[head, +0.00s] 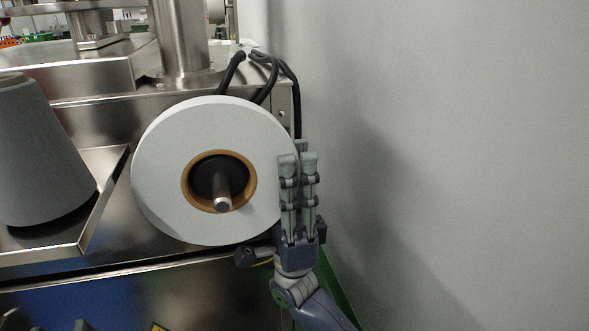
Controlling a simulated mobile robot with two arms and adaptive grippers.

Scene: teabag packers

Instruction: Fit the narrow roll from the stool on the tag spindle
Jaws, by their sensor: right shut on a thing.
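The white narrow roll (160,170) with a brown core stands upright, its flat face toward me, in front of the steel machine. The metal tip of the tag spindle (223,203) sticks out through the core, with a dark hub behind it. The roll is around the spindle; how far back it sits is hidden. My right gripper (298,160) is shut on the roll's right edge, its fingers pointing up. Small grey tips at the bottom left edge may belong to my left gripper; too little shows to tell. No stool can be made out.
A grey cone-shaped thing (35,150) stands in a steel tray (105,185) to the left. A steel post (182,40) rises behind the roll, and black cables (285,75) hang at the machine's corner. A plain grey wall (450,140) fills the right.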

